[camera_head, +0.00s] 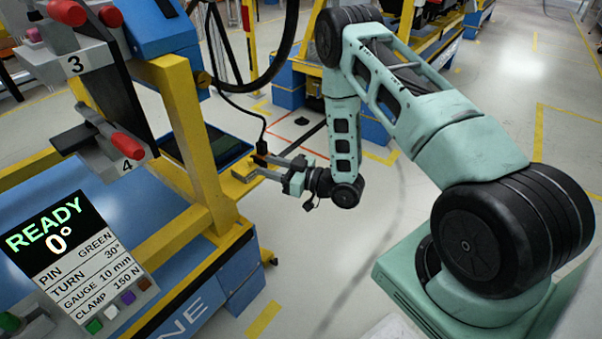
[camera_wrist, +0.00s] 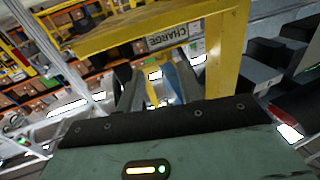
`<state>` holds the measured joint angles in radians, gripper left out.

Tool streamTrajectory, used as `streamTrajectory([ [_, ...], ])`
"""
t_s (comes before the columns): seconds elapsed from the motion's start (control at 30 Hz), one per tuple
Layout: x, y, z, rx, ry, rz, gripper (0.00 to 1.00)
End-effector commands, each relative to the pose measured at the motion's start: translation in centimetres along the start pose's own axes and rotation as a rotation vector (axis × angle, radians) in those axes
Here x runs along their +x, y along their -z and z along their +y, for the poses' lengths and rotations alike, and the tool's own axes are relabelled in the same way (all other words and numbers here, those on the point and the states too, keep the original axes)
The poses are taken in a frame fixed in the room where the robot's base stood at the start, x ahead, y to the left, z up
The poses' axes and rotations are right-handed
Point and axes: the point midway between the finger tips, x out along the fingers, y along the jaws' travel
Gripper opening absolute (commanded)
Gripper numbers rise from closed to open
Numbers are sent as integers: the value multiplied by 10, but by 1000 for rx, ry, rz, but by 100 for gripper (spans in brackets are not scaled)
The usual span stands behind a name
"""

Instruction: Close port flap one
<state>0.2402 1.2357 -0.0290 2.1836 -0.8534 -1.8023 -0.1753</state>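I cannot pick out port flap one for certain in either view. My gripper (camera_head: 262,168) reaches left from the end of my arm, beside the yellow frame in the head view. Its fingers also show in the wrist view (camera_wrist: 157,88), apart, with background visible between them and nothing held. A black cable ends in a dark plug (camera_head: 262,148) close to the fingertips; I cannot tell whether they touch. In the wrist view, an upside-down label reading CHARGE (camera_wrist: 174,36) sits at the yellow frame beyond the fingers.
The yellow frame (camera_head: 185,125) stands on a blue base left of my gripper. A dark flat panel (camera_head: 212,148) lies behind its post. A display (camera_head: 75,250) reads READY 0°. Red-ended levers (camera_head: 125,145) stand at left. Open floor (camera_head: 310,260) lies below the gripper.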

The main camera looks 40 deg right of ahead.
Motion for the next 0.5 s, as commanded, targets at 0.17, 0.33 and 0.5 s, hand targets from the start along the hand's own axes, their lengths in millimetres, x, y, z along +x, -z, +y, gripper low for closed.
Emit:
streamTrajectory([
  [0.17, -43, 0, 0, 4, -4, -4, 37],
  [0.33, -74, 0, 0, 3, -3, -2, 37],
  [0.5, -90, 0, 0, 3, -2, -1, 37],
])
